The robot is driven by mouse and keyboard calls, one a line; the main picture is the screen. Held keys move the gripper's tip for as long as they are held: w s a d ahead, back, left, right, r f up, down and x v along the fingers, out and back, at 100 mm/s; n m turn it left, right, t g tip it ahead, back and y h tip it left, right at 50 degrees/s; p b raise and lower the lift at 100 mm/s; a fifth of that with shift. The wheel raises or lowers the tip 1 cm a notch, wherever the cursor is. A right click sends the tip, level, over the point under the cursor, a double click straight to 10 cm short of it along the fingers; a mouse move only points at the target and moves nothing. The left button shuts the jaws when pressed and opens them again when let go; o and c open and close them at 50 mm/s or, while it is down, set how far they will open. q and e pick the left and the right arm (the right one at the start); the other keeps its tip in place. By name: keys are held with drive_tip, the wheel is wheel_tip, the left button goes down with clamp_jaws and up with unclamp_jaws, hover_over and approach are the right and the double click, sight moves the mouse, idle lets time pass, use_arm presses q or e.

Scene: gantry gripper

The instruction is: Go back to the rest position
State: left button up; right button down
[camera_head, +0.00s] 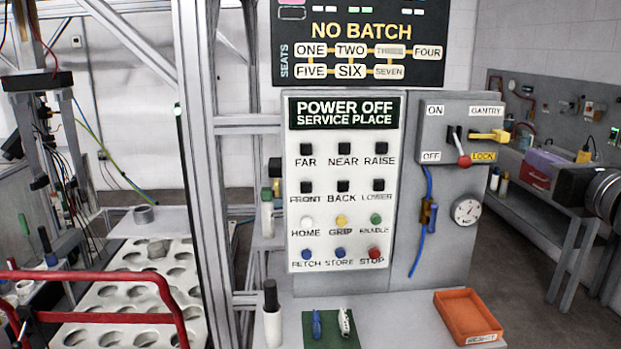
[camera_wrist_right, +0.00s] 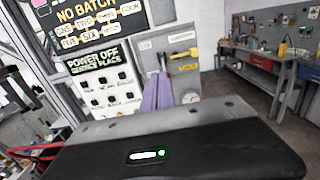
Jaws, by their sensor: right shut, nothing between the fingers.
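My right gripper (camera_head: 537,160) is at the right of the head view, apart from the switch box and to its right. Its pale purple fingers and a dark ribbed wrist part show there in front of the far bench. In the right wrist view the two purple fingers (camera_wrist_right: 171,88) lie side by side, shut and empty, pointing toward the switch box (camera_wrist_right: 172,45). My left gripper is in neither view.
The control panel (camera_head: 343,220) has several buttons and a "POWER OFF SERVICE PLACE" display (camera_head: 345,113). The switch box (camera_head: 431,125) has a red-knobbed lever (camera_head: 464,160) pointing down and a yellow handle (camera_head: 488,136). An orange tray (camera_head: 470,316) sits on the shelf below.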

drive_tip(key=w+d+f+n+g+h, duration=0.1)
drive_tip(key=d+f+n+g+h, duration=0.3)
drive_tip(key=f, duration=0.7)
drive_tip(key=w+d+f+n+g, duration=0.1)
drive_tip(key=d+f+n, duration=0.1)
drive_tip(key=f+n, duration=0.65)
drive_tip(key=a+f+n+g+y, duration=0.15)
drive_tip(key=a+f+n, duration=0.3)
drive_tip(key=f, duration=0.95)
drive_tip(key=a+f+n+g+y, duration=0.1)
drive_tip(key=a+f+n+g, duration=0.3)
drive_tip(key=f, duration=1)
drive_tip(key=s+a+f+n+g+y, duration=0.1)
drive_tip(key=s+a+f+n+y, duration=0.1)
drive_tip(key=s+a+f+n, duration=0.55)
drive_tip(key=s+a+f+n+g+y, duration=0.1)
drive_tip(key=s+a+f+n+y, duration=0.1)
drive_tip(key=a+f, duration=0.95)
drive_tip(key=s+a+f+n+g+y, duration=0.1)
drive_tip(key=s+a+f+n+g, duration=0.1)
drive_tip(key=s+a+f, duration=0.2)
drive_tip(key=s+a+f+n+g+y, duration=0.1)
drive_tip(key=s+a+f+n+g, duration=0.1)
drive_tip(key=s+a, duration=0.8)
drive_tip(key=s+f+g, duration=0.1)
drive_tip(key=s+f, duration=0.1)
drive_tip(key=s, duration=0.1)
drive_tip(key=shift+f, duration=0.3)
